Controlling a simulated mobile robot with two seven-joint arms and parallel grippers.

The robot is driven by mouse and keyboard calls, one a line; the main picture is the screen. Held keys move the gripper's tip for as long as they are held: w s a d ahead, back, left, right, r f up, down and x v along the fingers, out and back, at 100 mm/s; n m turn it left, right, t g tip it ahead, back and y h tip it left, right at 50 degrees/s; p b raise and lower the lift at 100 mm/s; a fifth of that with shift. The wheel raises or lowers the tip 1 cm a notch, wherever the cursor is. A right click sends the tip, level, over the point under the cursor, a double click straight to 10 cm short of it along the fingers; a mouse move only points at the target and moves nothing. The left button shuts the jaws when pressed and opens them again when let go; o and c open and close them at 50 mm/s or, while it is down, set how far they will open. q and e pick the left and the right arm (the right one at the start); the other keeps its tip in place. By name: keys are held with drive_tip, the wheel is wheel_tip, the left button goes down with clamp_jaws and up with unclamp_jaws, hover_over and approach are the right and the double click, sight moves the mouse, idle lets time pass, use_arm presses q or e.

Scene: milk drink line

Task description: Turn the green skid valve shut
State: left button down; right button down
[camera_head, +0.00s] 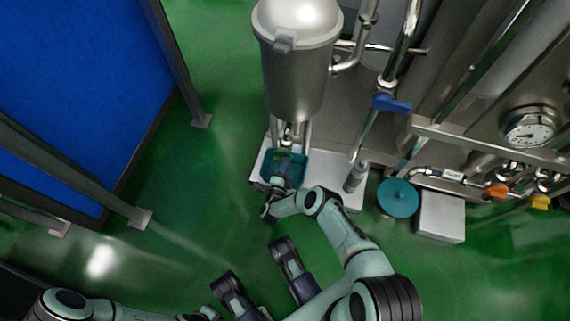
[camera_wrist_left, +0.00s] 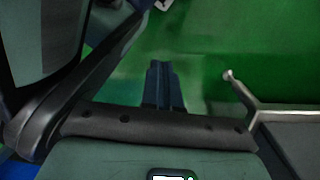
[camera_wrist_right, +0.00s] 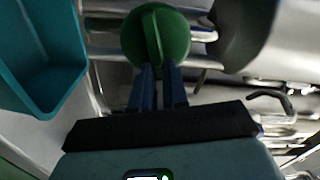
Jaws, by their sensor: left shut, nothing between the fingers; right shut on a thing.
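The green valve (camera_wrist_right: 172,32) is a round knob with a raised grip bar, seen in the right wrist view under the steel pipework. My right gripper (camera_wrist_right: 158,72) is shut on the bar, one blue finger on each side. In the head view my right gripper (camera_head: 283,163) reaches in below the tall steel vessel (camera_head: 296,80), and the arm and wrist hide most of the valve. My left gripper (camera_wrist_left: 164,66) is shut and empty over the green floor in the left wrist view.
A teal bin (camera_wrist_right: 42,60) stands close to the left of my right gripper; it also shows in the head view (camera_head: 299,170). A blue-handled valve (camera_head: 391,103), a gauge (camera_head: 529,127) and a teal round lid (camera_head: 397,197) are right. Open floor (camera_head: 190,210) lies left.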

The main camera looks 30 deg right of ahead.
use_arm(q)
drive_tip(key=shift+s+f, duration=0.25)
drive_tip(key=shift+s, duration=0.3)
use_arm(e)
drive_tip(key=shift+a+f+m, duration=0.1)
drive_tip(key=shift+f+m, duration=0.1)
drive_tip(key=shift+m, duration=0.55)
drive_tip(key=shift+f+m, duration=0.2)
drive_tip(key=shift+m, duration=0.55)
use_arm(q)
drive_tip(key=shift+a+g, duration=0.1)
drive_tip(key=shift+g, duration=0.2)
use_arm(e)
drive_tip(key=c, duration=1.1)
unclamp_jaws()
drive_tip(key=shift+c, duration=0.2)
use_arm(q)
drive_tip(key=shift+b, duration=0.3)
drive_tip(key=shift+s, duration=0.15)
